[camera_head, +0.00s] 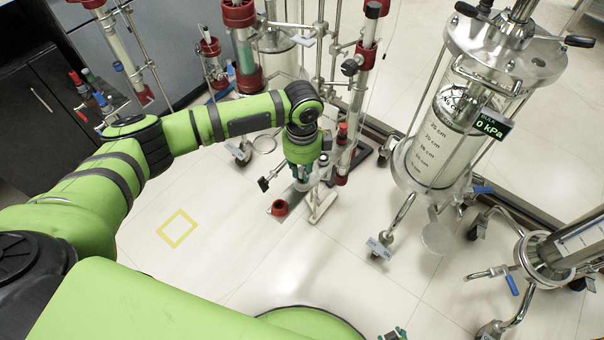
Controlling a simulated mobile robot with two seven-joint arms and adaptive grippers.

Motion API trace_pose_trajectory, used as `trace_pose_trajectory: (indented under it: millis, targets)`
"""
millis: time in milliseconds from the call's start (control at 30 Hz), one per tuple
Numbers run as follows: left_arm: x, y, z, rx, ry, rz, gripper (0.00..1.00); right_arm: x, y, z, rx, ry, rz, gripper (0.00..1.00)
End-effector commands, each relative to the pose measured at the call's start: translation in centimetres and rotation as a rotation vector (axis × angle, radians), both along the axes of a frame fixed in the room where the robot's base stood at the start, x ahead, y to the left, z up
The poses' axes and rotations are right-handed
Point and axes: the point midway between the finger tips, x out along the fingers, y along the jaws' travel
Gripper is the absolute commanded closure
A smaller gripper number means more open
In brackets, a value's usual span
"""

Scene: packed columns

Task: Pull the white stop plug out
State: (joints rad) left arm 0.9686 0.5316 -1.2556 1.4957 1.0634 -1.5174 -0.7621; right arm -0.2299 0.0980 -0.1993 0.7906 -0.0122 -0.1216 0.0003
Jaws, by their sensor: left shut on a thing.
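My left gripper (302,182) points down beside a slim column with red end fittings (343,160). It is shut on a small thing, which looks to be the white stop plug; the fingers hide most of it. I cannot tell whether the plug still sits in its opening. A red cup-like fitting (279,208) is just below and left of the fingertips, on a flat metal foot. Teal tips that look like my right gripper (393,335) show at the bottom edge, cut off by the frame; their opening is unclear.
A large clear column with a display (441,137) stands on a wheeled frame at right. Another column (577,245) leans in at the right edge. Several red-capped columns and metal rods crowd behind my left gripper. A yellow square (177,229) marks clear pale floor at left.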

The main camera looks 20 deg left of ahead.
Motion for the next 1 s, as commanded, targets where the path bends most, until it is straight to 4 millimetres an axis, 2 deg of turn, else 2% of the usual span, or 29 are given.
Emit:
trace_pose_trajectory:
  millis: [600, 1000]
  targets:
    - [0.0, 0.0, 0.7, -0.001, -0.001, 0.0, 1.0, 1.5, 0.1, 1.5, 0.001, -0.024, 0.001, 0.47]
    - [0.0, 0.0, 0.9, 0.0, -0.001, 0.0, 1.0, 1.2, 0.1, 1.8, 0.001, -0.02, 0.001, 0.47]
